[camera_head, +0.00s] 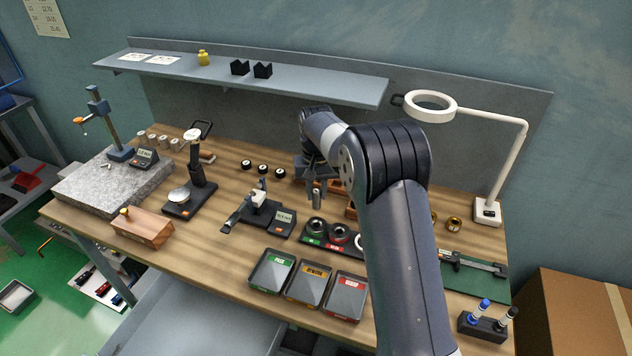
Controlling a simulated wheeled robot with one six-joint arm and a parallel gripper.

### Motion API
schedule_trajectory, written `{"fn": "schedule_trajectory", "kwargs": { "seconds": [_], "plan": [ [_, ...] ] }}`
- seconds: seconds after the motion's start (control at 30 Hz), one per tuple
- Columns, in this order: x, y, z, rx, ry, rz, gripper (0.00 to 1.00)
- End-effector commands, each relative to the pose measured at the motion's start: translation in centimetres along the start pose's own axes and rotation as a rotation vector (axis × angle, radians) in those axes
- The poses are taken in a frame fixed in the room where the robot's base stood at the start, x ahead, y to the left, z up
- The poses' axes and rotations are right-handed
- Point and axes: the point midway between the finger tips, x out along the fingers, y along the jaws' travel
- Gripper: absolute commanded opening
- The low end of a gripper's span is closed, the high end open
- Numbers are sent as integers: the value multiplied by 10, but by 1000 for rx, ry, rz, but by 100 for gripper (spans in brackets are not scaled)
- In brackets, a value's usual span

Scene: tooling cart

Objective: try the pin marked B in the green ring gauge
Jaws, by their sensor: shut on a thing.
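My gripper (316,186) is shut on a small grey metal pin (316,200), which hangs roughly upright. No letter can be read on the pin at this size. The green ring gauge (316,226) is a dark ring with a green label in front of it, on a black holder (305,240). The pin appears just behind and above this ring, apart from it. A red ring gauge (340,233) sits to its right on the same holder. My arm hides the holder's right end and part of the bench behind it.
PASS, amber and red trays (350,297) stand in front of the holder. A digital gauge (272,218) is to the left, small black-and-white round parts (262,169) behind. A lamp (492,212) and marker stand (482,327) are right. Bare wood lies at centre left.

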Motion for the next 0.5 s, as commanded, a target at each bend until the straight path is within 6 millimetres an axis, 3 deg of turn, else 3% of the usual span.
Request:
{"fn": "schedule_trajectory", "kwargs": {
  "seconds": [0.5],
  "plan": [
    [43,0,0,0,-1,0,0]
  ]
}}
